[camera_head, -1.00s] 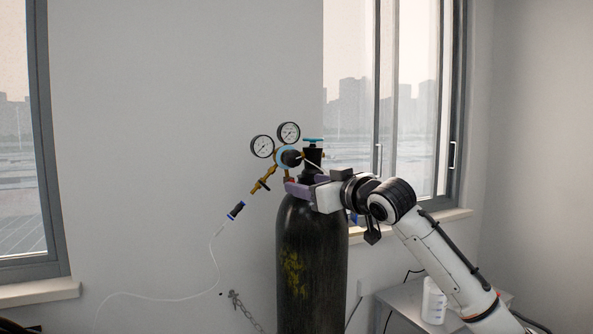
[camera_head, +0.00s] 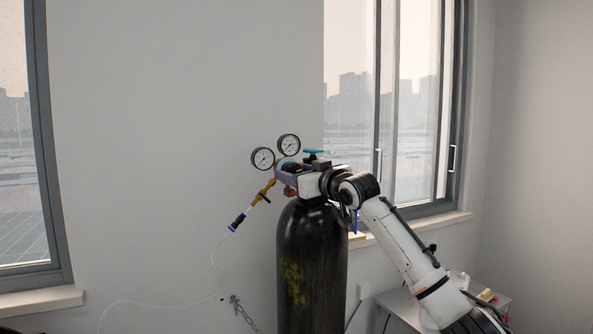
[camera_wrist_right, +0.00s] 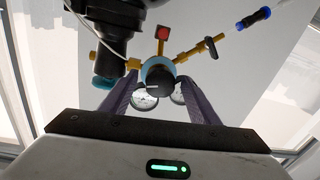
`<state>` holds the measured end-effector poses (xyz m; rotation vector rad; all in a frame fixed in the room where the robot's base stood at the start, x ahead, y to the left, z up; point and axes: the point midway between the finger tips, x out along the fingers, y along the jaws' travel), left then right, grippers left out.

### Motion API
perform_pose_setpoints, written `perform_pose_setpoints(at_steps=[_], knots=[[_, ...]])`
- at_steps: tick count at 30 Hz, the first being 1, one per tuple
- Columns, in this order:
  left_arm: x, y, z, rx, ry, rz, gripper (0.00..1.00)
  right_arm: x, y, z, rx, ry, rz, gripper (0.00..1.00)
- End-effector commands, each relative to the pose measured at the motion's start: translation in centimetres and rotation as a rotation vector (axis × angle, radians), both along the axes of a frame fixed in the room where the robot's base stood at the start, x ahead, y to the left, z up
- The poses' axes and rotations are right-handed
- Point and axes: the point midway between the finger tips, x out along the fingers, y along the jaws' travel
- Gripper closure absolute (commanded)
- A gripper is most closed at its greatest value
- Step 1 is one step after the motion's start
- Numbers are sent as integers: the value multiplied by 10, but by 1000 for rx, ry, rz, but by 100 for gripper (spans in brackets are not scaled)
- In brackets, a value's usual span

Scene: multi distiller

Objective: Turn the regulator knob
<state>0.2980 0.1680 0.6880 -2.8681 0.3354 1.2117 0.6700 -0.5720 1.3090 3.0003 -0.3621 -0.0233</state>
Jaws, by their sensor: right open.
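The regulator knob is black with a light blue ring behind it. It shows in the right wrist view (camera_wrist_right: 160,78), between and just beyond the purple fingers of my right gripper (camera_wrist_right: 158,88). The fingers are open, one on each side of the knob; I cannot tell whether either touches it. In the head view, my right gripper (camera_head: 287,178) reaches in from the right at the regulator and partly hides the knob (camera_head: 293,167). Two round gauges (camera_head: 262,158) (camera_head: 289,144) stand above and left of it. My left gripper is not in view.
The black gas cylinder (camera_head: 311,250) stands below the gripper. Its valve with a teal handwheel (camera_head: 315,151) is close beside the gripper. A brass outlet (camera_head: 264,189) and thin hose hang to the left. A low table (camera_head: 400,306) stands at the lower right.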

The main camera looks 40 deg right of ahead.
Motion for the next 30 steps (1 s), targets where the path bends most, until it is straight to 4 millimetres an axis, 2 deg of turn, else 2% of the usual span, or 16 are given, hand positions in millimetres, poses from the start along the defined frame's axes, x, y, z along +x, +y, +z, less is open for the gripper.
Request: perform_pose_setpoints(at_steps=[6, 13, 23, 30], knots=[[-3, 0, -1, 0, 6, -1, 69, 0, 0, 0, -1, -1, 0, 46], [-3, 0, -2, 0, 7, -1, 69, 0, 0, 0, -1, -1, 0, 85], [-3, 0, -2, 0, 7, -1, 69, 0, 0, 0, -42, 13, 0, 86], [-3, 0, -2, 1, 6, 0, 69, -1, -1, 2, -179, 55, -1, 86]])
